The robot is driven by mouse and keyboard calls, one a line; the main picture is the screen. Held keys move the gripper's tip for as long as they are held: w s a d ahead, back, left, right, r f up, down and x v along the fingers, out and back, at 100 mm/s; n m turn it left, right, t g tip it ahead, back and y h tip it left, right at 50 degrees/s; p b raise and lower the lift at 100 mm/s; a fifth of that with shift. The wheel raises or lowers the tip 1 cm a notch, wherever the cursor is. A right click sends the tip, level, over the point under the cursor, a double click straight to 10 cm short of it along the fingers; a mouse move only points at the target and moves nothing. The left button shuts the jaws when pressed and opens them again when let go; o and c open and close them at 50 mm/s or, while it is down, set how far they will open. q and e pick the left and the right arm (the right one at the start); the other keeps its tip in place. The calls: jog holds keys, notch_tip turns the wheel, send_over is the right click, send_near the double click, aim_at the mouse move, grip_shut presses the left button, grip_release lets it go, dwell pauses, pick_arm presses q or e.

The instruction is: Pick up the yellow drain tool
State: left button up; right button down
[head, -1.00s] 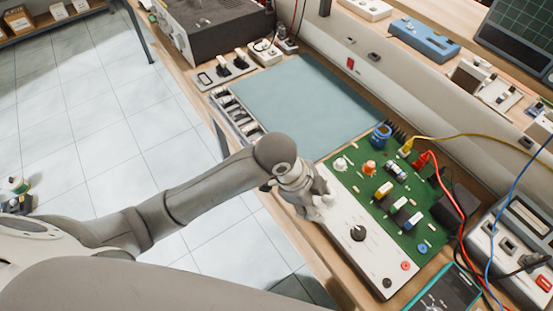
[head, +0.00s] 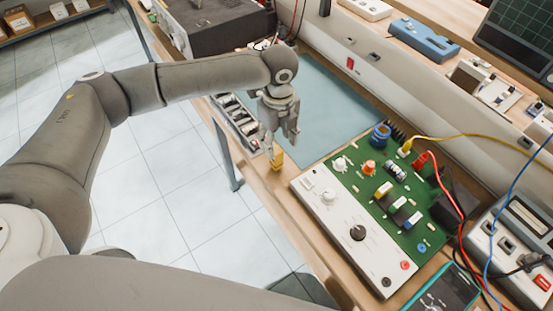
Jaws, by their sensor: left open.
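A small yellow piece (head: 277,158), which looks like the yellow drain tool, is at the bench's front edge, left of the white control panel. My left gripper (head: 280,140) points down just above it, with its fingers apart. One finger comes down close beside the top of the yellow piece. I cannot tell whether they touch, and part of the piece may be hidden behind the finger. My right gripper is not in view.
A blue-grey mat (head: 335,105) lies behind my left gripper. A green circuit board (head: 400,225) with a white control panel (head: 345,235) stands to the right. A tray of parts (head: 238,122) is to the left. The tiled floor drops off in front.

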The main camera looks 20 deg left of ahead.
aim_at(277, 150)
pick_arm(q)
notch_tip(277, 150, down, 4)
jog(key=shift+r, duration=0.15)
jog(key=shift+a+f+p, duration=0.1)
jog(key=shift+f+p, duration=0.4)
jog(key=shift+f, duration=0.05)
notch_tip(277, 150, down, 4)
jog(key=shift+s+a+r+p, duration=0.1)
jog(key=shift+r+p, duration=0.1)
jog(key=shift+p, duration=0.35)
jog(key=shift+f, duration=0.4)
jog(key=shift+c, duration=0.3)
jog(key=c, duration=0.9)
jog(key=shift+c, duration=0.6)
jog(key=shift+r, duration=0.1)
